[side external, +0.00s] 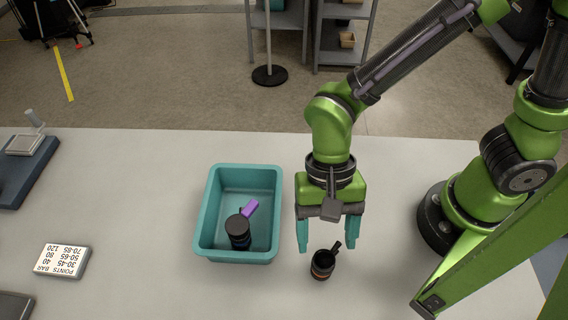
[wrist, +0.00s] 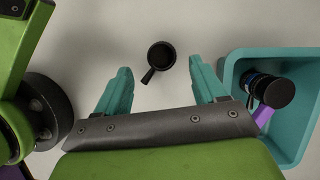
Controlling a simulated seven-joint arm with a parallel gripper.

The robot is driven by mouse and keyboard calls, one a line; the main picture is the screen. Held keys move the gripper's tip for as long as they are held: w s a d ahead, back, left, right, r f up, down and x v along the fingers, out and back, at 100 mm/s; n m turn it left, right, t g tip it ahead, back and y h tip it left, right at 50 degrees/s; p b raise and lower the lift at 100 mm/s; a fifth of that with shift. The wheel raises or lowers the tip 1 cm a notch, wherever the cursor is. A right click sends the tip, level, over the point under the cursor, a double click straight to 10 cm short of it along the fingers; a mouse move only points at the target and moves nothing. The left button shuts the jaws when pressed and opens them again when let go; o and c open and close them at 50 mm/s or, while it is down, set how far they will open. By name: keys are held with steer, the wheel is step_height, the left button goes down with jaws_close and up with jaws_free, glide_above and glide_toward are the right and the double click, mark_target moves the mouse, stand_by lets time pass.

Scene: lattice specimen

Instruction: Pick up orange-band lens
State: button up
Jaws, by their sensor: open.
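The orange-band lens (side external: 322,265) is a short black cylinder with an orange band low on its side and a small black arm sticking out. It stands upright on the table in front of my gripper (side external: 328,242), which is open and empty above and behind it. In the wrist view the lens (wrist: 161,57) shows its dark round top, ahead of and between the two teal fingertips (wrist: 162,82). The fingers are apart from it. The band is hidden in the wrist view.
A teal bin (side external: 205,212) left of my gripper holds a black lens (side external: 238,232) and a purple item (side external: 251,208). A points sign (side external: 62,260) and a dark device (side external: 22,165) are at far left. The table around the orange-band lens is clear.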

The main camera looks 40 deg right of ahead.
mark_target(324, 257)
steer(key=x, duration=0.7)
steer(key=shift+s+a+f, duration=0.1)
steer(key=shift+a+f, duration=0.1)
steer(key=shift+f, duration=0.05)
steer(key=c, duration=1.2)
